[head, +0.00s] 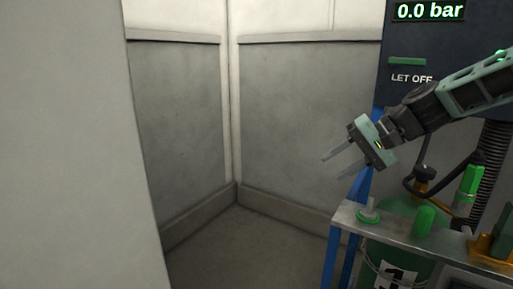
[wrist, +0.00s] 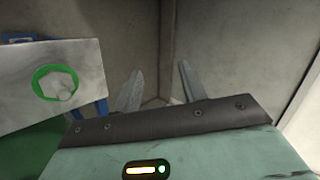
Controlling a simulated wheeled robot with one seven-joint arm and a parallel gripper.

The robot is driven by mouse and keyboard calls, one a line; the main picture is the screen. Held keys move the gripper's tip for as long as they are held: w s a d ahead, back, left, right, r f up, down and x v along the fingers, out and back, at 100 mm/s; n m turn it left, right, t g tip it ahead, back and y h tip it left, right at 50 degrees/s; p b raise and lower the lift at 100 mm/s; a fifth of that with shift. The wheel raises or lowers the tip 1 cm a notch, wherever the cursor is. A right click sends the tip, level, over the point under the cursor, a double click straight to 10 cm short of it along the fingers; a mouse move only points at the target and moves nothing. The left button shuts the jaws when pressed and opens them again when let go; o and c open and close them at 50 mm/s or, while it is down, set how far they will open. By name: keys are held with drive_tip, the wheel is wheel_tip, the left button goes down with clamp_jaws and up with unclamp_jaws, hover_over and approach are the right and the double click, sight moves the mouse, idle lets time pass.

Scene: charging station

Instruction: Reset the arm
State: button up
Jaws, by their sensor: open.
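My gripper (head: 336,163) is at the right of the head view, at the end of my green and dark arm. It points left and slightly down into open air, above and left of a metal shelf. Its two grey fingers are apart with nothing between them. In the wrist view my gripper (wrist: 158,88) shows both fingers spread, with the room corner behind them. My arm reaches in from the right edge of the head view, in front of a dark blue panel.
A green cylinder (head: 385,262) stands below. The dark panel (head: 390,40) reads "0.0 bar" and "LET OFF". A pale wall (head: 65,150) fills the left; the corner floor is clear.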

drive_tip(key=s+a+f+n+g+h, duration=0.2)
drive_tip(key=s+a+f+n, duration=0.15)
drive_tip(key=s, duration=0.35)
drive_tip(key=s+a+f+n+g+h, duration=0.1)
drive_tip(key=s+a+f+n+h, duration=0.1)
drive_tip(key=s+a+f, duration=0.45)
drive_tip(key=s+d+n+h, duration=0.2)
drive_tip(key=s+d+n, duration=0.1)
drive_tip(key=s, duration=0.6)
drive_tip(key=s+d+n+h, duration=0.2)
drive_tip(key=s+h, duration=0.1)
drive_tip(key=s, duration=0.6)
wheel_tip(320, 180, up, 22)
drive_tip(key=p, duration=2.2)
drive_tip(key=shift+d+f, duration=0.15)
drive_tip(key=shift+f, duration=0.1)
drive_tip(key=shift+d, duration=0.1)
